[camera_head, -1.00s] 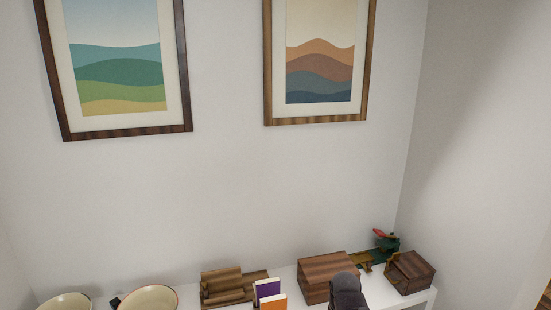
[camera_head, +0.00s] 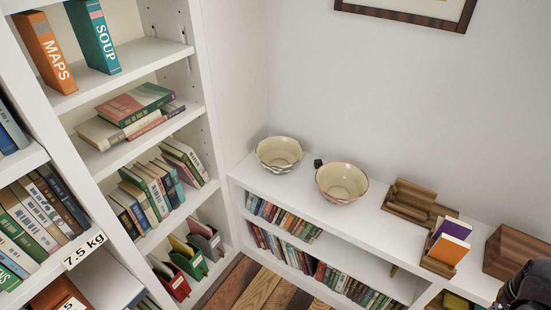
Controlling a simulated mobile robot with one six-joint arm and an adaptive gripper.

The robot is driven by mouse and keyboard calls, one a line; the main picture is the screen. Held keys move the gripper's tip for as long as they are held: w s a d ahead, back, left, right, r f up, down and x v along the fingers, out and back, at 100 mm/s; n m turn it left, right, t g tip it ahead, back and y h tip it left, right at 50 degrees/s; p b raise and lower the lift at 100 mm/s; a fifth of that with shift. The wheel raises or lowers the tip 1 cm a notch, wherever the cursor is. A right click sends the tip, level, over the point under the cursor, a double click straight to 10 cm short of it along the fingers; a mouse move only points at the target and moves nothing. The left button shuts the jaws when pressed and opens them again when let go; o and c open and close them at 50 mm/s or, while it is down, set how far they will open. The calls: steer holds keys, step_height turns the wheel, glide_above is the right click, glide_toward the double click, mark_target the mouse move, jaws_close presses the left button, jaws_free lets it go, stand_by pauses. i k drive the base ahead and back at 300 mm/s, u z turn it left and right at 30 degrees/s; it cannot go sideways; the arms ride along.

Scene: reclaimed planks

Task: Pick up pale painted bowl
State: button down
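Two pale cream bowls stand upright on top of the low white shelf; I cannot tell which one the task means. The left bowl (camera_head: 279,154) has a dark greenish rim and stands near the corner. The right bowl (camera_head: 342,183) has a reddish-pink rim and painted sides. Both look empty. A dark part of my arm or gripper (camera_head: 524,289) shows at the lower right edge, cut off by the frame. It is well to the right of both bowls, and its fingers cannot be made out.
A small black object (camera_head: 318,163) sits between the bowls. Right of them are a wooden stand (camera_head: 412,200), upright purple and orange books (camera_head: 450,243) and a wooden box (camera_head: 517,254). A tall white bookcase (camera_head: 208,95) adjoins the left end of the low shelf (camera_head: 300,200).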

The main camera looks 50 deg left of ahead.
mark_target(279, 155)
steer(key=u, duration=4.7)
steer(key=i, duration=0.1)
steer(key=z, duration=2.85)
steer(key=k, duration=0.95)
steer(key=z, duration=0.2)
steer(key=i, duration=0.65)
steer(key=u, duration=0.05)
